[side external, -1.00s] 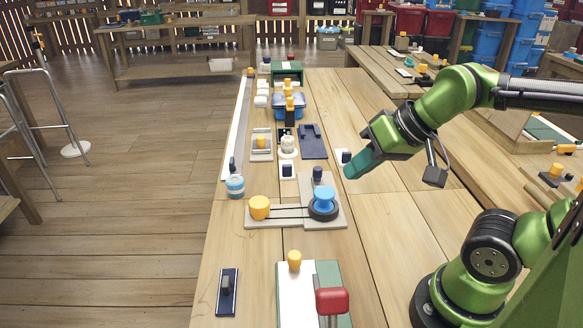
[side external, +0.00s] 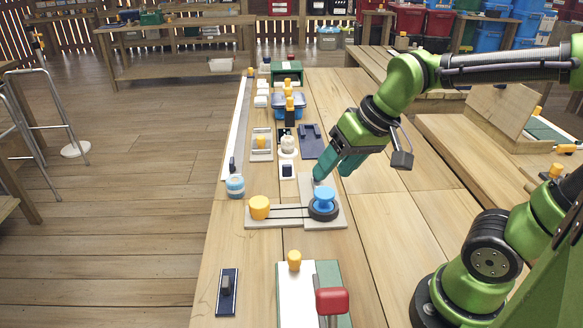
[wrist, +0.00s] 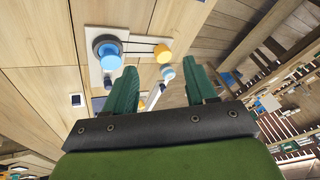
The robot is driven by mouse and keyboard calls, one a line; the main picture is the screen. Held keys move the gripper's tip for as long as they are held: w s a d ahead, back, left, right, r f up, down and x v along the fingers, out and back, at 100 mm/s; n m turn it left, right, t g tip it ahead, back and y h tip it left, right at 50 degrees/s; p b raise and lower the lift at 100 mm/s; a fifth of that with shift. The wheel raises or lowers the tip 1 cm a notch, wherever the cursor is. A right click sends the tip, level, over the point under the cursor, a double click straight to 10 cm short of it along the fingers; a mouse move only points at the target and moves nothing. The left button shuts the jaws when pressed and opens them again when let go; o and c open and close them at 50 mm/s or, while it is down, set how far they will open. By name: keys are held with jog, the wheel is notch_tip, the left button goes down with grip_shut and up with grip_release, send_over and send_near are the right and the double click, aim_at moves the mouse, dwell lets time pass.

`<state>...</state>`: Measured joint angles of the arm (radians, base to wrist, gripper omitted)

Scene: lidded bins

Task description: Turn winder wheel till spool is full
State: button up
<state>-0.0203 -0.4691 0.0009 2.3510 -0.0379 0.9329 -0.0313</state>
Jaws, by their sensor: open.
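The winder (side external: 285,216) is a pale base on the bench. A blue knob sits on a dark wheel (side external: 323,203) at its right end, and a yellow spool (side external: 259,207) sits at its left end. Dark lines run between them. In the wrist view the blue wheel (wrist: 108,52) is at the upper left and the yellow spool (wrist: 162,53) is to its right. My gripper (side external: 331,169) is above and behind the wheel, apart from it. In the wrist view its two green fingers (wrist: 163,88) are spread and nothing is between them.
A blue-and-white striped cylinder (side external: 235,186) stands behind the spool. Several small fixtures line the bench behind the winder. In front are a green and white box with a red handle (side external: 332,301) and a dark plate (side external: 227,292). Bare bench lies right of the winder.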

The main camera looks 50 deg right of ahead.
jog(key=o, duration=0.4)
jog(key=w+f+n+g, duration=0.1)
jog(key=w+n, duration=0.3)
jog(key=w, duration=0.5)
jog(key=shift+a+f+g, duration=0.15)
jog(key=shift+g, duration=0.45)
jog(key=n+g+h, duration=0.2)
jog(key=n+g, duration=0.1)
jog(key=n, duration=0.9)
send_over(259, 202)
notch_tip(259, 202, down, 4)
notch_tip(259, 202, down, 16)
jog(key=shift+r, duration=0.25)
jog(key=shift+c, duration=0.3)
jog(key=c, duration=1)
